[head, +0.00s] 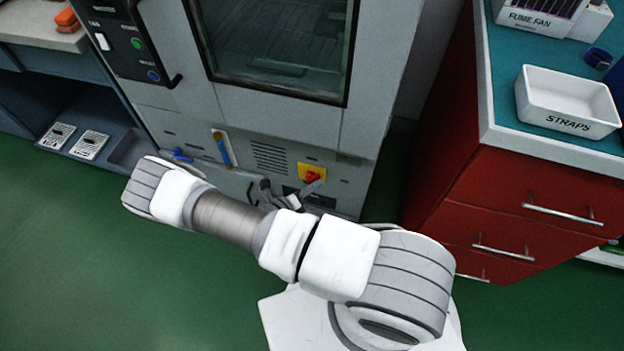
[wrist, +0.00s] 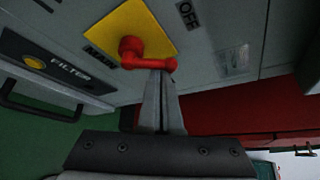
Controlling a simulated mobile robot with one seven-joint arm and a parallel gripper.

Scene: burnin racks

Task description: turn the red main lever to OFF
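The red main lever (wrist: 148,61) sits on a yellow plate (wrist: 138,28) on the grey cabinet front. In the wrist view its arm points right from its round hub, with a slight downward tilt. An OFF label (wrist: 188,14) is above and right of it. My gripper (wrist: 162,78) has its fingers together, with the tips right at the underside of the lever's outer end. They look in contact, but I cannot be sure. In the head view the lever (head: 312,177) shows on its yellow plate (head: 313,169), just above my gripper (head: 297,199), which is partly hidden by my arm.
A FILTER panel (wrist: 62,70) with a dark handle is to the left in the wrist view. A blue-handled lever (head: 222,149) is further left on the cabinet. A red drawer unit (head: 520,200) stands close on the right. Green floor is free in front.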

